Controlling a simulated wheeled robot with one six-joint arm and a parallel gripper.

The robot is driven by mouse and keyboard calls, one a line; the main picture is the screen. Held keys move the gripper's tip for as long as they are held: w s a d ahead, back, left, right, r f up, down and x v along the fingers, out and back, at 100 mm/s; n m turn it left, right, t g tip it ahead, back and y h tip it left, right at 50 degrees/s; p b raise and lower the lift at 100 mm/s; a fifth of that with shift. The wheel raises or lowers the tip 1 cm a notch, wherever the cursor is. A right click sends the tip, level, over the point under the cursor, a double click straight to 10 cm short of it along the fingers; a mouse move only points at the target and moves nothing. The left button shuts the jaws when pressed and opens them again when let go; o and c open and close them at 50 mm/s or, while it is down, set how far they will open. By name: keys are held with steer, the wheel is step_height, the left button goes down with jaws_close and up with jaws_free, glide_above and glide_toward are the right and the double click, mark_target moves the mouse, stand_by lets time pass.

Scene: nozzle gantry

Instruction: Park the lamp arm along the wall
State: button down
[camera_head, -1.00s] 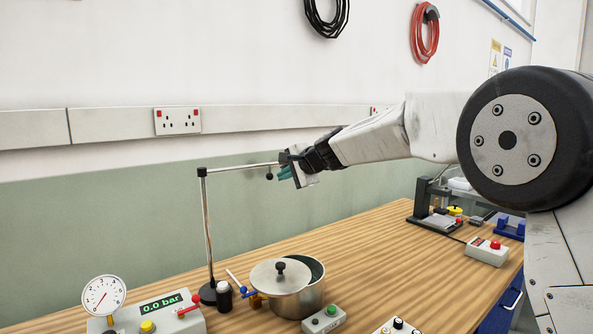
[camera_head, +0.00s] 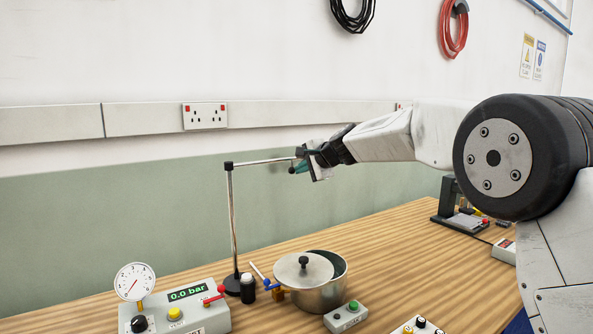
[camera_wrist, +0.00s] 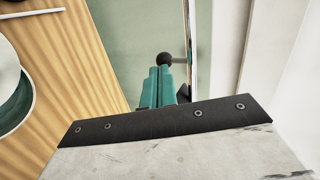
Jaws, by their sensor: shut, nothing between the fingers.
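The lamp arm (camera_head: 265,162) is a thin metal rod running right from the top of an upright post (camera_head: 233,215) on a black base. A small dark ball knob hangs near its free end; the wrist view shows the knob (camera_wrist: 164,59) clearly, with the rod (camera_wrist: 189,35) to its right. My gripper (camera_head: 297,168) is at the free end of the arm. Its teal fingers (camera_wrist: 160,86) are shut together and hold nothing. Their tips are right at the knob; I cannot tell whether they touch it. My gripper partly hides the arm's end in the head view.
A wall with a green lower band (camera_head: 120,220) and a socket trunking (camera_head: 150,119) stands behind. On the bench (camera_head: 385,245) are a pot with a lid (camera_head: 303,270), a small dark bottle (camera_head: 247,288), a gauge box (camera_head: 185,305) and a green-button box (camera_head: 346,316).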

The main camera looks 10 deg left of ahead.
steer(key=d+f+v, duration=0.1)
steer(key=v, duration=1.2)
steer(key=s+d+f+n+g+h, duration=0.2)
steer(key=s+d+f+n+g, duration=0.3)
steer(key=s+f, duration=0.5)
steer(key=s+d+f+n+h, duration=0.1)
steer(key=s+d+f+h, duration=0.1)
steer(key=s+d, duration=0.6)
steer(key=s+d+f+n+g+h, duration=0.1)
steer(key=s+d, duration=0.8)
steer(key=s, duration=1)
steer(key=s+d+f+n+g+h, duration=0.1)
steer(key=s+d+f+h, duration=0.2)
steer(key=s+d, duration=0.5)
steer(key=shift+s+d+h, duration=0.3)
steer(key=shift+s+h, duration=0.3)
steer(key=shift+s, duration=2.55)
